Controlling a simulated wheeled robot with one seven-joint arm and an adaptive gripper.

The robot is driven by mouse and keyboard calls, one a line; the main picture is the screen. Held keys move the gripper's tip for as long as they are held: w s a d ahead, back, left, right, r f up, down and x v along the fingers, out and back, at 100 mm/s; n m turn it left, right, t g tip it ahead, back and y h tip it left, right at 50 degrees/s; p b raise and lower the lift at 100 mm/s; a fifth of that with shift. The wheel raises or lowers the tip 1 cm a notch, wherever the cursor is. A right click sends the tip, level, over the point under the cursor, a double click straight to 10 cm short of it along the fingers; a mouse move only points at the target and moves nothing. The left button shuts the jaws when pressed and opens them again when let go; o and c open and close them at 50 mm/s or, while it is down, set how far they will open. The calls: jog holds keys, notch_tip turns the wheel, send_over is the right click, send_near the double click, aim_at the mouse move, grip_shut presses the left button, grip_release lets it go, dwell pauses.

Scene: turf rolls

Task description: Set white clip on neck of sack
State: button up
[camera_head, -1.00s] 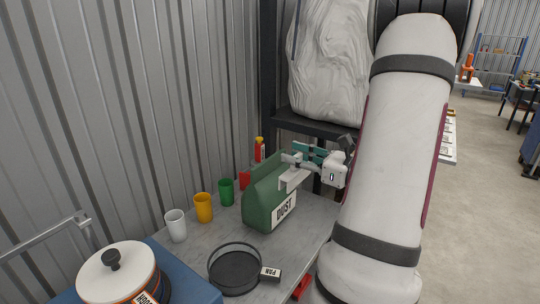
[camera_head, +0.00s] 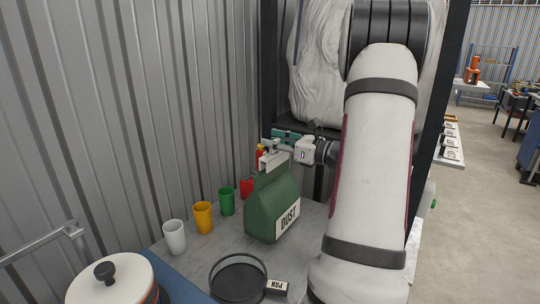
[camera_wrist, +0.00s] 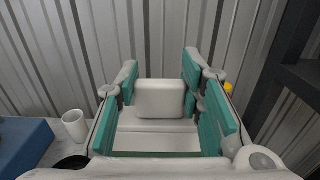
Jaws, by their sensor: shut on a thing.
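The green sack (camera_head: 272,213) with a DUST label stands upright on the grey bench, its neck at the top. My gripper (camera_head: 285,147) has teal fingers and is shut on the white clip (camera_head: 272,160). In the head view the clip is at the top of the sack, overlapping its neck; I cannot tell whether it is around the neck or only in front of or above it. In the wrist view the white clip (camera_wrist: 160,98) sits between the teal fingers, and the sack cannot be made out there.
A white cup (camera_head: 175,237), a yellow cup (camera_head: 203,218), a green cup (camera_head: 227,202) and a red one (camera_head: 247,187) line the wall side. A black pan (camera_head: 238,281) lies in front. A white-lidded pot (camera_head: 110,282) is at lower left. A dark shelf post (camera_head: 268,75) stands behind.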

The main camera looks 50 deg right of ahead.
aim_at(281, 152)
jog(key=shift+w+d, duration=0.2)
jog(key=shift+w, duration=0.25)
jog(key=f+b, duration=0.2)
jog(key=f, duration=0.1)
jog(key=shift+w+d+f+b, duration=0.2)
jog(key=shift+w+f+b, duration=0.1)
jog(key=shift+f+b, duration=0.1)
jog(key=shift+s+r, duration=0.1)
jog(key=o, duration=1.2)
jog(key=shift+c, duration=0.2)
